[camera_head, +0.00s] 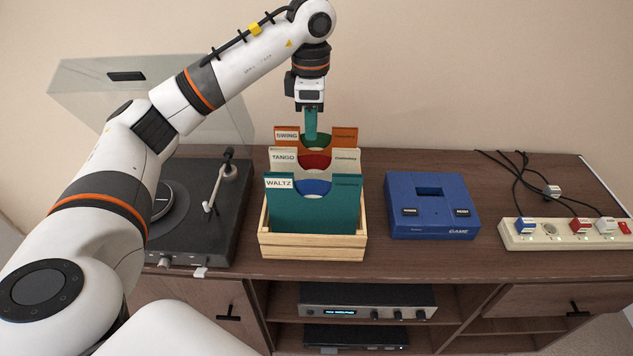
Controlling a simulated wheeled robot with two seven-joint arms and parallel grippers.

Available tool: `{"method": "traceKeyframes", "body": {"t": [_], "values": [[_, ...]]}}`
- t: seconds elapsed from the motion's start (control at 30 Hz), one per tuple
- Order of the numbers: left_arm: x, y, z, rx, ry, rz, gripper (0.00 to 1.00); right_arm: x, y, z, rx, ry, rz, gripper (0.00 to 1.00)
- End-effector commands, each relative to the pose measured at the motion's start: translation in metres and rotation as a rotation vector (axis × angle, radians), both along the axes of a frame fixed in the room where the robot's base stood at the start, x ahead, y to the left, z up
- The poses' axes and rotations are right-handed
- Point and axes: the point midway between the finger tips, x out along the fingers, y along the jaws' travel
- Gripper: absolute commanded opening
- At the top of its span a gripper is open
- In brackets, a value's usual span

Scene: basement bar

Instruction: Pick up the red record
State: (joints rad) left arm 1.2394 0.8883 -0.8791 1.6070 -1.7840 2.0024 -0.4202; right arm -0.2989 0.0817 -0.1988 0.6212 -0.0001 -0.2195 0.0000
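The red record (314,160) shows as a curved red piece in the cut-out of the cream TANGO sleeve (284,161). That sleeve stands upright in a wooden crate (311,247), between the teal WALTZ sleeve (313,218) in front and the orange SWING sleeve (345,138) behind. My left gripper (310,137) points down over the crate, its teal fingers overlapping the green record (323,139) in the picture. I see the fingers as one narrow strip, so I cannot tell whether they are open or shut. The red record's lower part is hidden. My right gripper is not in view.
A record player (222,228) with its raised clear lid (85,100) stands left of the crate. A blue game console (430,220) is close on the right. A power strip (550,241) with plugs and cables lies farther right. A wall rises behind the cabinet.

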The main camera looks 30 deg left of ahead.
Motion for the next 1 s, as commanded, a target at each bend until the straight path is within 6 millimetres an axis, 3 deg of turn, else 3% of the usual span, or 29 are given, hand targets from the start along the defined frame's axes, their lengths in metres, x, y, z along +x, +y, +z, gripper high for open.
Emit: {"method": "traceKeyframes", "body": {"t": [0.1,0.37,0.7,1.0], "values": [[-0.001,0.000,-0.021,0.000,0.004,-0.001,0.28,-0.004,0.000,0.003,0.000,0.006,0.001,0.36],[0.000,-0.002,-0.042,-0.003,0.001,-0.002,0.28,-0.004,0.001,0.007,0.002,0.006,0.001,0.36],[0.002,-0.005,-0.087,-0.002,0.002,-0.002,0.28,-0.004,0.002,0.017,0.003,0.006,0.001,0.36],[0.002,-0.006,-0.091,-0.003,-0.002,-0.002,0.25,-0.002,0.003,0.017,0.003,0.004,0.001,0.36]]}}
